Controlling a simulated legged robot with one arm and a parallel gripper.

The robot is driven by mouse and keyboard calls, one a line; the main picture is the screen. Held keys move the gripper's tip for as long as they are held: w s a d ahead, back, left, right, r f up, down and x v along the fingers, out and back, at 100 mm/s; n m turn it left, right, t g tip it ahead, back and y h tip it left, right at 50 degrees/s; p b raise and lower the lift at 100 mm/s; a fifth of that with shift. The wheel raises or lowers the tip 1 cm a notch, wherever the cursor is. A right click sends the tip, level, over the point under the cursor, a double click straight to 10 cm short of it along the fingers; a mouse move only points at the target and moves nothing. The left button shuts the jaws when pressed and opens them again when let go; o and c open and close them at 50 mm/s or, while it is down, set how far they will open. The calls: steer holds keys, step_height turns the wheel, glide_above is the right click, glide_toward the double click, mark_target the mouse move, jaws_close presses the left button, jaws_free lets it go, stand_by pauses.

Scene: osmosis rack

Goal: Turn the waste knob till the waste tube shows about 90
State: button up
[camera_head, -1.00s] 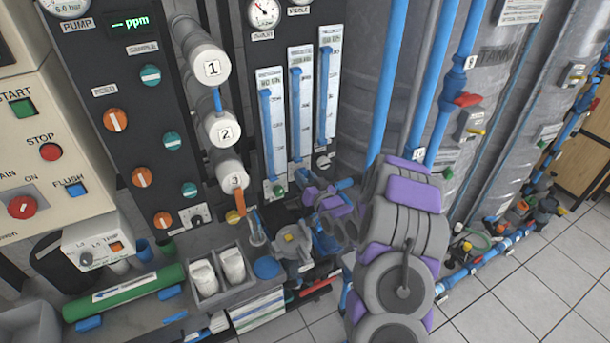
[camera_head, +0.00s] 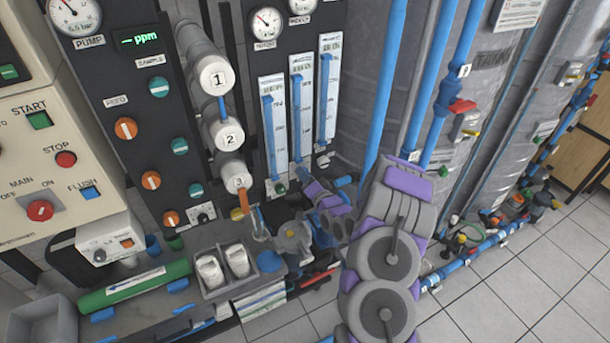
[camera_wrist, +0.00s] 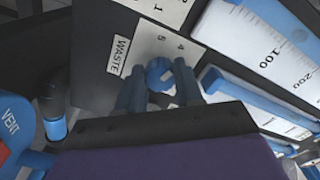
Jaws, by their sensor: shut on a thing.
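In the wrist view, the small blue waste knob (camera_wrist: 159,72) sits on a white dial plate with digits, beside the WASTE label (camera_wrist: 118,55). The two fingers of my gripper (camera_wrist: 160,88) are closed on it from both sides. In the head view my gripper (camera_head: 306,186) reaches the panel at the foot of the flow tubes and hides the knob. Three upright flow tubes show there: left (camera_head: 271,125), middle (camera_head: 301,110) and right (camera_head: 328,90), each with a blue column. Their scale readings are too small to tell. In the wrist view a scale with 100 and 200 (camera_wrist: 262,45) shows, its level unclear.
A green knob (camera_head: 280,187) sits under the left tube, close to my gripper. White numbered housings (camera_head: 231,138) stand left of the tubes. Blue pipes (camera_head: 386,85) run upright to the right. A grey bin (camera_head: 238,265) stands on the bench below.

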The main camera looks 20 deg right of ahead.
steer(key=shift+d, duration=0.1)
stand_by(0.4)
steer(key=o, duration=1)
steer(key=shift+d, duration=0.15)
steer(key=shift+o, duration=0.2)
steer(key=shift+s+f, duration=0.1)
steer(key=s+p, duration=0.2)
steer(key=s, duration=1.5)
steer(key=shift+d, duration=0.3)
